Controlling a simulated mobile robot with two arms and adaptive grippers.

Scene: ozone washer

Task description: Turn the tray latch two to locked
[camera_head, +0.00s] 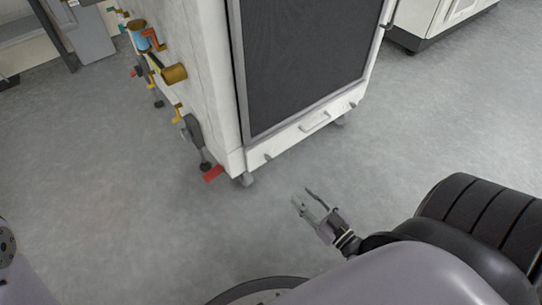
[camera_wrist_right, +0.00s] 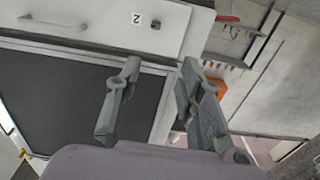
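The tray front (camera_head: 290,138) is a white strip along the bottom of the tall white machine, below its dark panel. In the right wrist view, the label "2" (camera_wrist_right: 136,18) sits beside a small dark latch knob (camera_wrist_right: 155,24), with the tray handle (camera_wrist_right: 55,25) to the left. A small latch (camera_head: 267,156) also shows at the left end of the tray front in the head view. Its exact turn angle is too small to tell. My right gripper (camera_head: 303,195) is open and empty, in front of and apart from the tray; its fingers (camera_wrist_right: 160,64) also show in the wrist view. My left gripper is not in view.
The grey floor (camera_head: 140,210) before the machine is clear. A white cabinet (camera_head: 430,20) stands at the back right.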

